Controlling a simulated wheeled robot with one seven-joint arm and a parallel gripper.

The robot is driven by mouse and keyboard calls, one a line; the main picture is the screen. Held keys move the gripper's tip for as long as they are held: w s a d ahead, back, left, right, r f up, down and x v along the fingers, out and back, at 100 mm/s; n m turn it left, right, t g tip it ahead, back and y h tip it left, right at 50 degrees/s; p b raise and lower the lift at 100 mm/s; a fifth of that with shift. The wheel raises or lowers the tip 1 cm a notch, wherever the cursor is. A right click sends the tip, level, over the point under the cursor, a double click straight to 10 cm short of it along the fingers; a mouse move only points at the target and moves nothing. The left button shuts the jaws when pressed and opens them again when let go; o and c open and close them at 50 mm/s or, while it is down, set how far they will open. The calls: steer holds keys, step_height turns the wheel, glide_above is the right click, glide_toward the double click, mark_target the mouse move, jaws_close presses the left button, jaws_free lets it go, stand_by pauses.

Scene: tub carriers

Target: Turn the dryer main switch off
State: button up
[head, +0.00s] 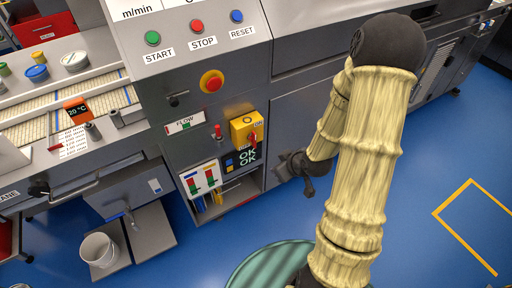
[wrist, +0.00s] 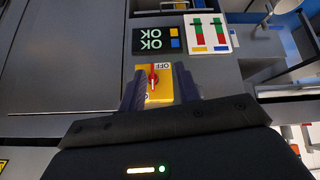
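The dryer main switch is a yellow box (head: 240,126) with a red handle (head: 254,138) on the grey machine front. In the wrist view, the yellow plate (wrist: 184,84) shows upside down, with an OFF label beside the red handle (wrist: 153,77). The handle stands roughly upright in that picture. My gripper (wrist: 160,88) is open and empty, its two dark fingers apart on either side of the switch in the picture. I cannot tell whether they touch it. In the head view, the dark wrist end of my arm is right of the switch.
A green OK display (head: 243,157) and a white gauge panel (head: 201,178) lie below the switch. A red emergency button (head: 211,83) and START, STOP and RESET buttons are above. A small red-topped lever (head: 218,131) is left of the switch.

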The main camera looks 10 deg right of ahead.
step_height(320, 180, down, 7)
steer(key=w+d+m+t+y+b, duration=0.1)
steer(key=w+m+t+y+b, duration=0.1)
steer(key=t+b, duration=0.6)
steer(key=shift+d+r+t+y, duration=0.2)
steer(key=shift+d+t+y, duration=0.25)
steer(key=shift+t, duration=0.65)
steer(key=shift+f, duration=0.1)
steer(key=b, duration=0.9)
glide_toward(256, 138)
steer(key=x, duration=0.9)
steer(key=shift+w+a, duration=0.2)
steer(key=shift+w, duration=0.1)
steer(key=shift+c, duration=0.2)
